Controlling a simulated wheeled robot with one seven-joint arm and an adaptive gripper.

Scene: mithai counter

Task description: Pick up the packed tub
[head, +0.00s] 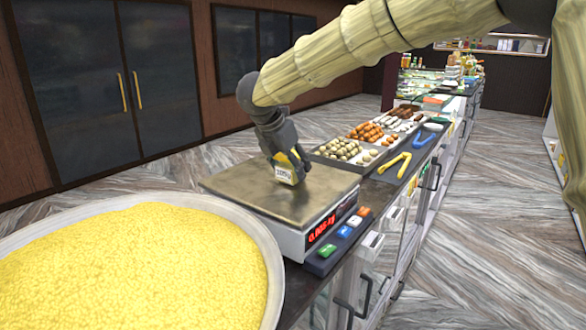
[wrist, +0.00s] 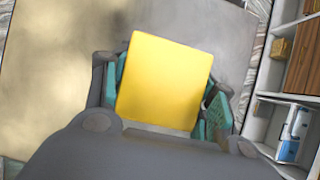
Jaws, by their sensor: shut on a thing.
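The packed tub (head: 285,174) is a small yellow box with a pale printed label, over the scale's metal plate. In the wrist view its flat yellow top (wrist: 165,82) fills the space between my fingers. My gripper (head: 290,160) reaches down from above and is shut on the tub, with teal finger pads on either side of it. Its underside is close to the plate (head: 235,190); I cannot tell whether they touch. The scale's red display (head: 322,227) is lit and appears to show a small reading.
A wide pan (head: 262,250) heaped with yellow sweets stands at the front left. Trays of sweets (head: 345,152), yellow tongs (head: 394,164) and blue tongs (head: 423,139) lie behind and right of the scale. Coloured buttons (head: 344,232) line its front. The plate around the tub is clear.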

